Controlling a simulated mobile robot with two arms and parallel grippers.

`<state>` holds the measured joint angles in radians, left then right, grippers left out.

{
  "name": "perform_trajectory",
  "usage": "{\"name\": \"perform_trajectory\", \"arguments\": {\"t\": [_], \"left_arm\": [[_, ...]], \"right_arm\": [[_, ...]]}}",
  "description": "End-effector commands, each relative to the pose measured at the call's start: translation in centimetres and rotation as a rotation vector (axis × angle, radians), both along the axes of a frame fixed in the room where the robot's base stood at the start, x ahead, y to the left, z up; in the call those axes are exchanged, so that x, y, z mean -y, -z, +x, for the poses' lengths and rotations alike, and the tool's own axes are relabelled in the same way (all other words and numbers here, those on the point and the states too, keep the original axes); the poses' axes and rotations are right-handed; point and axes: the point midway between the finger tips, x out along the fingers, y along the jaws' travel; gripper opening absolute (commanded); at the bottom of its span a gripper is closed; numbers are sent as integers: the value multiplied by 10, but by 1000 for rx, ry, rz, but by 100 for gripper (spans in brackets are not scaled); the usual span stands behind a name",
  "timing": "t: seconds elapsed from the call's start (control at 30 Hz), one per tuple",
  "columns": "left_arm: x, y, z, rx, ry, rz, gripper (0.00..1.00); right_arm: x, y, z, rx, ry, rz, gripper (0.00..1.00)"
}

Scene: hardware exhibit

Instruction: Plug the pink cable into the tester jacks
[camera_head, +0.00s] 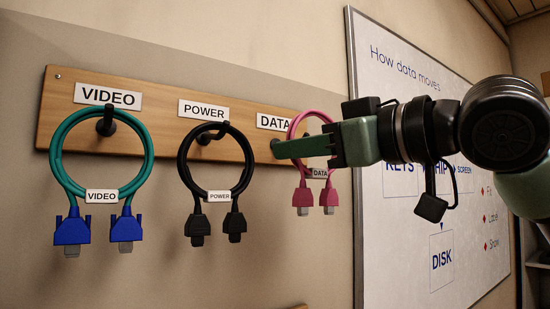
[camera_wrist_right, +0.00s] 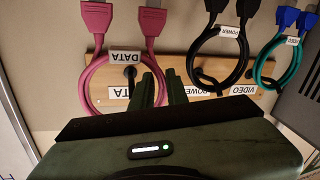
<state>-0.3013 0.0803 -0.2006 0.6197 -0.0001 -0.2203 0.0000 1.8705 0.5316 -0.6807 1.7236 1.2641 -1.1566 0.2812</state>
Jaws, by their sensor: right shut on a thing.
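The pink cable (camera_head: 304,196) hangs in a loop on the hook under the right-hand DATA sign, its two pink plugs with grey ends pointing down. A small DATA tag is on it. My right gripper (camera_head: 280,149) reaches in from the right across the loop, its fingers in front of the board. In the right wrist view the fingers (camera_wrist_right: 161,76) are at one side of the pink loop (camera_wrist_right: 84,84), shut on the cable. The fingers hide part of the loop and the hook. The tester jacks and my left gripper are not in view.
A wooden board (camera_head: 140,142) on the wall also carries a teal cable with blue plugs (camera_head: 72,230) under VIDEO and a black cable (camera_head: 197,225) under POWER, just left of my gripper. A whiteboard (camera_head: 385,255) stands behind my right arm.

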Motion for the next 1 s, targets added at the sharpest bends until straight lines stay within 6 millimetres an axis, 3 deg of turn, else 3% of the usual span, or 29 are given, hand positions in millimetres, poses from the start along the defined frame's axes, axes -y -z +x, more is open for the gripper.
{"name": "perform_trajectory", "arguments": {"t": [0.37, 0.47, 0.6, 0.9, 0.93, 1.0], "left_arm": [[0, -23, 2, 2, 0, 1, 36], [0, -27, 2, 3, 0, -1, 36], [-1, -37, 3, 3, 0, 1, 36], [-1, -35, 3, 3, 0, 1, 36], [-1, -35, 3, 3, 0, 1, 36], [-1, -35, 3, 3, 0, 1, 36]], "right_arm": [[-34, -3, 32, -1, -2, -1, 0], [-31, 19, 32, 0, 0, -3, 0], [-31, 28, 31, 1, 0, 0, 0], [-32, 32, 30, 2, 0, 1, 0], [-32, 32, 30, 1, 0, 0, 23], [-32, 32, 30, 1, 0, 0, 37]]}}
